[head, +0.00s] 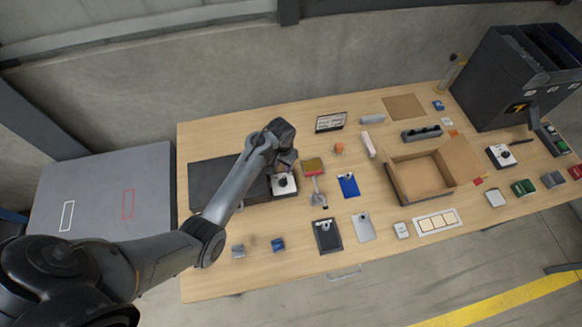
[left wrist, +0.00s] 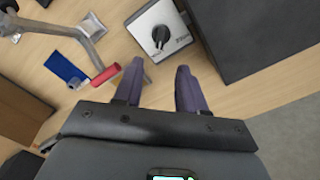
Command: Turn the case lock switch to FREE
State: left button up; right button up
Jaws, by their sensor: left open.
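The case lock switch (head: 283,184) is a black knob on a pale square plate beside a dark grey case (head: 215,181). In the left wrist view, the switch knob (left wrist: 160,35) shows clearly, with small dark lettering on the plate that I cannot read surely. The dark case (left wrist: 255,30) is to its right. My left gripper (head: 287,160) is just behind the switch in the head view. In the left wrist view, my left gripper (left wrist: 160,66) has two purple fingers apart, with nothing between them, and the knob lies beyond their tips. My right gripper is not in view.
A metal stand (head: 317,190) and a blue card (head: 348,185) lie right of the switch. An open cardboard box (head: 393,183) is farther right. A similar white knob box (head: 500,156) stands at the right.

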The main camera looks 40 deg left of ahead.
aim_at(283, 180)
pick_arm(q)
jog(key=f, duration=0.5)
jog(key=f+b, duration=0.1)
jog(key=f, duration=0.2)
jog(key=shift+s+f, duration=0.3)
jog(key=shift+f, duration=0.9)
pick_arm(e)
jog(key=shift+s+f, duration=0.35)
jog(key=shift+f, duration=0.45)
pick_arm(q)
grip_shut()
